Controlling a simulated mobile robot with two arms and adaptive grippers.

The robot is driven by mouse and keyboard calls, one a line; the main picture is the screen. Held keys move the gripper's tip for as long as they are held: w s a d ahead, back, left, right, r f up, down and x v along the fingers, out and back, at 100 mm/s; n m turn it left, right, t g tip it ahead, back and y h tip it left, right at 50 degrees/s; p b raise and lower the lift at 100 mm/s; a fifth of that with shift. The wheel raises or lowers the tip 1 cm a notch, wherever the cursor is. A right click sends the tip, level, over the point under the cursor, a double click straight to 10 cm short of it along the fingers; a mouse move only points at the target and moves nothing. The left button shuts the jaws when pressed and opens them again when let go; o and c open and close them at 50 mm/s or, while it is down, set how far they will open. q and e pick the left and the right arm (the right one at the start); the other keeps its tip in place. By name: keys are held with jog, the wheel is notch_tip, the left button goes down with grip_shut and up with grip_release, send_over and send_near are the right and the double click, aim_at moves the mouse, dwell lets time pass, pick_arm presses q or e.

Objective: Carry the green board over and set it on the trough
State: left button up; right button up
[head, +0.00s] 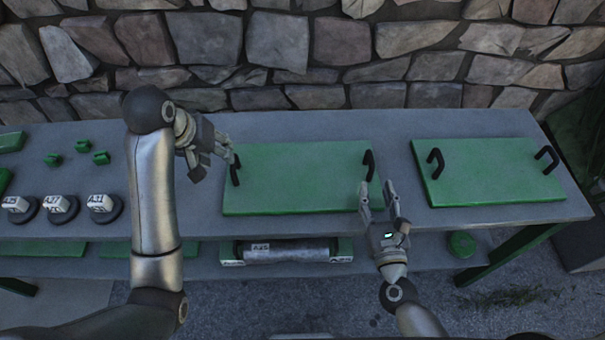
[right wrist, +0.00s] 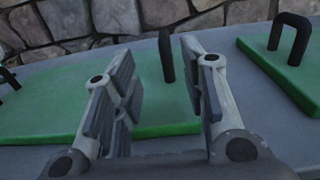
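A flat green board (head: 298,180) with two black handles lies on the grey table, in the middle of the head view. A second green board (head: 485,170) with two black handles lies to its right. My left gripper (head: 214,160) is beside the left handle of the middle board, its fingers apart. My right gripper (head: 377,195) is open just in front of that board's right handle (head: 368,164). In the right wrist view this handle (right wrist: 166,57) stands between the spread fingers, beyond them, not gripped. I cannot make out which thing is the trough.
Labelled white blocks on dark round bases (head: 60,208) and small green pieces (head: 82,146) are on the left of the table. A silver cylinder (head: 290,251) between green ends is on the lower shelf. A stone wall (head: 300,45) stands behind.

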aim_at(372, 167)
jog(key=shift+d+m, duration=0.25)
jog(key=shift+m, duration=0.05)
pick_arm(q)
jog(key=shift+w+r, duration=0.1)
jog(key=shift+r, duration=0.05)
pick_arm(e)
jog(key=shift+w, duration=0.1)
